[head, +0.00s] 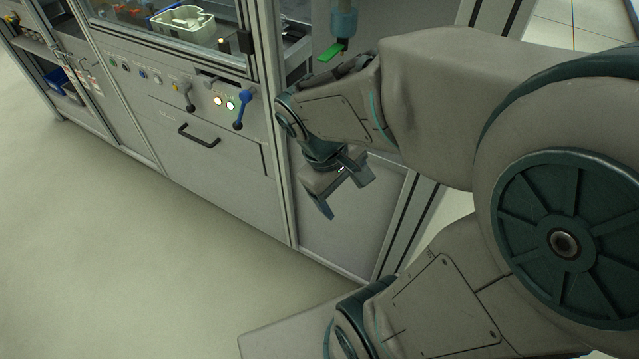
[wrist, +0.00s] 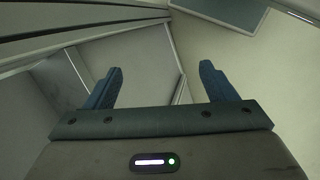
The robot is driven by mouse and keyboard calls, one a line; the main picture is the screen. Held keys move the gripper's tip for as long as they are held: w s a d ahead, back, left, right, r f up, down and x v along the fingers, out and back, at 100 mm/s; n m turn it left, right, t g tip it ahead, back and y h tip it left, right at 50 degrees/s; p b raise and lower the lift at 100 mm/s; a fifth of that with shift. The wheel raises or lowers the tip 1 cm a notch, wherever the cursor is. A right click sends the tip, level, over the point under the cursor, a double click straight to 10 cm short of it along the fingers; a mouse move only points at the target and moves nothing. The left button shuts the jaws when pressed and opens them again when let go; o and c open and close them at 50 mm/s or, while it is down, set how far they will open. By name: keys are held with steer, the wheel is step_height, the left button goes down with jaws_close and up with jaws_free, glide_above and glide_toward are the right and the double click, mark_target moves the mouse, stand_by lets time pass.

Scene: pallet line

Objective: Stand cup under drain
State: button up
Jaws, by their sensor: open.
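My gripper (head: 346,192) hangs in front of the grey lower panel at the machine's right end in the head view. It is open and points downward. In the wrist view my gripper (wrist: 160,78) shows two blue fingers spread apart with nothing between them. I see no cup in either view. A blue-grey cylinder with a green handle (head: 332,51) shows in the bay above my arm. I cannot tell whether it is the drain. My forearm hides part of that bay.
The machine's front has a blue lever (head: 242,109), lit buttons and a black drawer handle (head: 199,136). A pale tray (head: 183,22) lies behind the window. Blue bins (head: 57,79) stand on a low shelf at far left. The floor (head: 130,250) in front is clear.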

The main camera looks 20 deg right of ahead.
steer(key=a+r+m+t+y, duration=0.1)
steer(key=a+r+m+y, duration=0.1)
steer(key=a, duration=0.1)
steer(key=a+m+t+y, duration=0.1)
steer(key=m, duration=0.1)
steer(key=shift+a+r+t+y, duration=0.3)
steer(key=shift+a+r+y, duration=0.1)
stand_by(0.9)
